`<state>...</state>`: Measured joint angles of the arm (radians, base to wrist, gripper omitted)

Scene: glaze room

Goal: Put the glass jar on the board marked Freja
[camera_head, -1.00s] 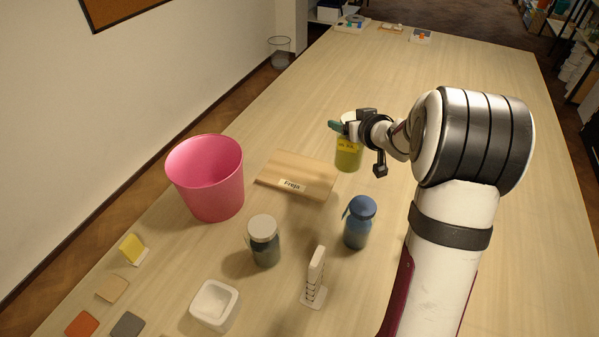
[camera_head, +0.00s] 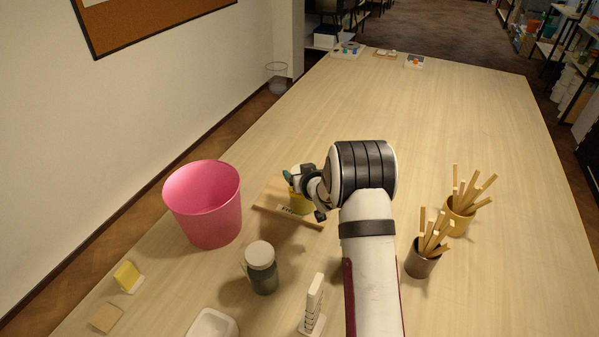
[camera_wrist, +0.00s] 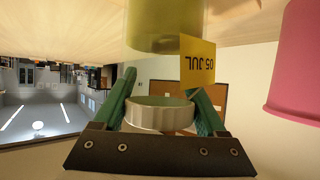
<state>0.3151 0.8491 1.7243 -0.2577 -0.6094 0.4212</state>
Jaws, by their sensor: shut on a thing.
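The jar is over the board in the head view, partly hidden by my wrist. I cannot tell whether it touches the board.
A pink bucket (camera_head: 205,210) stands close left of the board. A lidded grey-green jar (camera_head: 262,270) and a white upright stand (camera_head: 313,300) are in front. Two pots of sticks, yellow (camera_head: 457,218) and brown (camera_head: 419,262), stand at right.

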